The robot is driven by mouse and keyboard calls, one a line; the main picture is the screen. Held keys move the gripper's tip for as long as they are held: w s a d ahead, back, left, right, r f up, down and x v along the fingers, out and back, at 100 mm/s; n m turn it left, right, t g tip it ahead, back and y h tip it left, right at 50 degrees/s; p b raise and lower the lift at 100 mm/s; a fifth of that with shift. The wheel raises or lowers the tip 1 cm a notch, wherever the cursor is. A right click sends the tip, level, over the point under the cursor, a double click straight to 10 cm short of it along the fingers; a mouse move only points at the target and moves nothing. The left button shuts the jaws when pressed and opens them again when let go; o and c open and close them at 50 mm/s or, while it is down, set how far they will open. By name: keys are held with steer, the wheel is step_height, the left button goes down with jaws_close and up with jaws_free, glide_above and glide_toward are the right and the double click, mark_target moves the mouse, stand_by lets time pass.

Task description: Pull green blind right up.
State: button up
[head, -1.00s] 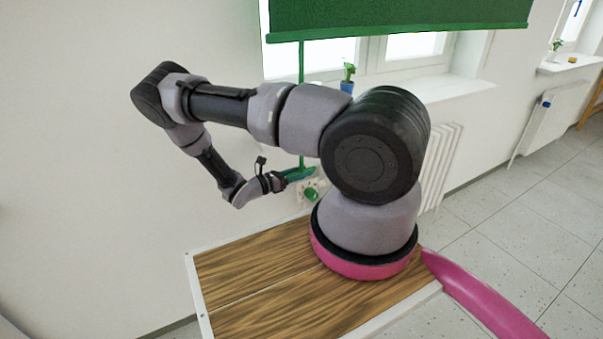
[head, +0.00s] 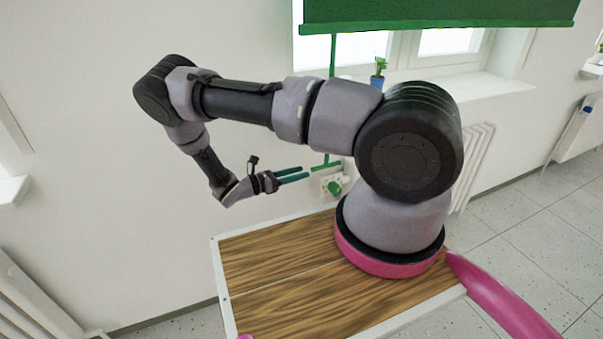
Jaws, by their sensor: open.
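The green blind (head: 440,14) hangs over the upper part of the window, and its lower edge leaves the lower panes bare. A green cord (head: 332,60) runs down from its left end, passes behind my arm and ends in a green crossbar handle (head: 326,166). My gripper (head: 304,173) has two teal fingers, open and apart, pointing right. It is empty in the picture, with its fingertips just left of the handle. A small gap seems to lie between them.
A green knob (head: 334,187) on a pale wall plate sits just below the handle. A potted plant (head: 379,72) stands on the window sill (head: 440,92). A radiator (head: 476,165) is below the sill, partly behind my arm.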

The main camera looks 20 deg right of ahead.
mark_target(325, 167)
steer(key=shift+a, duration=0.1)
steer(key=d+m, duration=0.2)
steer(key=d, duration=0.3)
steer(key=d+m, duration=0.2)
steer(key=d, duration=0.2)
steer(key=shift+d, duration=0.4)
jaws_close()
stand_by(1.4)
